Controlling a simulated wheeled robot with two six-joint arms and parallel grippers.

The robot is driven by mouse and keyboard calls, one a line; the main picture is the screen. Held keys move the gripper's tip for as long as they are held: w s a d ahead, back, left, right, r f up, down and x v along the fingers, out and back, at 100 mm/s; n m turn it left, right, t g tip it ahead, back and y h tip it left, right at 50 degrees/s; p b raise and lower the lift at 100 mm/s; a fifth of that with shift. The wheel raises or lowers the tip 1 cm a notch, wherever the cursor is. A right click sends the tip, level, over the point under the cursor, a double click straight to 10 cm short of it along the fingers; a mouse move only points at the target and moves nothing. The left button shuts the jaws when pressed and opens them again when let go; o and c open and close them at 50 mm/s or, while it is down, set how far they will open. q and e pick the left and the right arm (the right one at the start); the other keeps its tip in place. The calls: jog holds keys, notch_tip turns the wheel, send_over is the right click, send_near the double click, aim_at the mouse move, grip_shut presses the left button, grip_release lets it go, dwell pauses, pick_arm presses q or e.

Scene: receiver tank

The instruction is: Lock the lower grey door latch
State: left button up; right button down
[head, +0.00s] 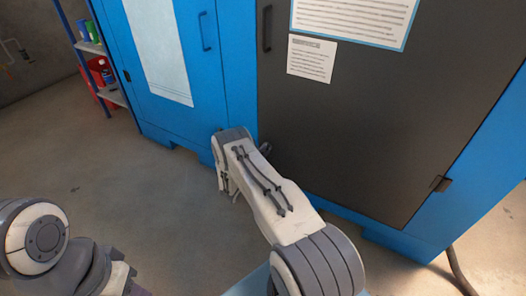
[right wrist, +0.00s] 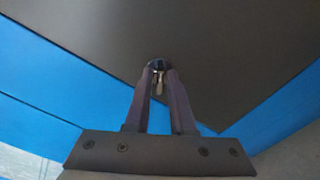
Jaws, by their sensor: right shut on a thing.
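The grey door (head: 385,110) is closed in the blue cabinet front. Its lower latch (right wrist: 158,66), a small dark knob with a pale metal part, sits near the door's lower edge in the right wrist view. My right gripper (right wrist: 159,78) is shut on this latch, with one finger on each side of it. In the head view my right wrist hides most of the latch and the fingertips. My left arm is low at the left, away from the cabinet; its fingers are mostly cut off by the frame's bottom edge.
A blue door (head: 185,60) with a handle (head: 205,31) is left of the grey door. A shelf rack (head: 115,95) stands far left. The floor (head: 120,190) between is clear.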

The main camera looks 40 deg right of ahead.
jog(key=m+p, duration=0.1)
jog(key=m, duration=0.4)
jog(key=shift+f+m, duration=0.1)
jog(key=shift+m, duration=0.3)
dwell(0.4)
jog(key=c, duration=0.9)
grip_release()
jog(key=shift+c, duration=0.2)
jog(key=p+v, duration=0.3)
jog(key=v, duration=0.7)
jog(key=shift+a+p, duration=0.2)
jog(key=shift+p, duration=0.15)
